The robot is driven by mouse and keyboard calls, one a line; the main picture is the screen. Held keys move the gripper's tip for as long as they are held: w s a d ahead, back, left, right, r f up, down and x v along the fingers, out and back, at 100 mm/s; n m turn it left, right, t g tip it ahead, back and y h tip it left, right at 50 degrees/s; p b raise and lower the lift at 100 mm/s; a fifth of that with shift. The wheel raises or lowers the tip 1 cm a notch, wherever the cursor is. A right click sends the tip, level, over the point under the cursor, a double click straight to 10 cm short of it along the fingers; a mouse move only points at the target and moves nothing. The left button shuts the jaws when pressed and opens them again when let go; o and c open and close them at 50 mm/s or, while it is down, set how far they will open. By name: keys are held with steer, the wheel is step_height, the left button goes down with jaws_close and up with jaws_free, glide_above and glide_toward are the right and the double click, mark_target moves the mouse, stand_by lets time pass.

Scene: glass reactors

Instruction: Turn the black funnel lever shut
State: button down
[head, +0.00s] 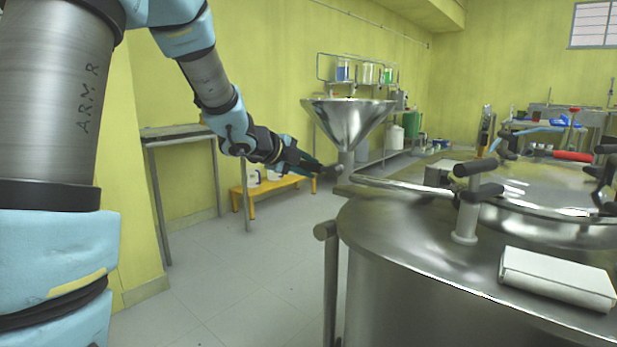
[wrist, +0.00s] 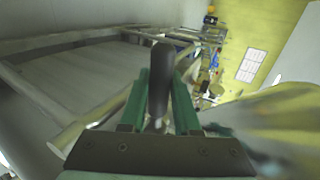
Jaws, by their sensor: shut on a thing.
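The steel funnel (head: 349,122) stands past the near reactor in the head view, its cone narrowing to a spout. My gripper (head: 324,171) reaches from the left to just below the cone, beside the spout. In the wrist view my gripper's green fingers (wrist: 162,100) are shut on the dark lever (wrist: 161,62), which stands up between them and sticks out past their tips. In the head view the lever is small and dark against my gripper, so its angle is hard to read. The valve inside the spout is hidden.
The big steel reactor (head: 420,270) with lid clamps (head: 473,190) and a white box (head: 557,279) fills the right front. A pipe handle (head: 405,186) extends near the spout. A yellow bench (head: 270,186) and grey table (head: 180,131) stand by the wall. The left floor is clear.

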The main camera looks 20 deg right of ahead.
steer(key=shift+r, duration=0.15)
stand_by(0.4)
steer(key=c, duration=0.6)
jaws_free()
steer(key=shift+a, duration=0.1)
steer(key=p+v, duration=0.2)
steer(key=v, duration=0.8)
steer(key=shift+s+a+r, duration=0.2)
steer(key=shift+s, duration=0.1)
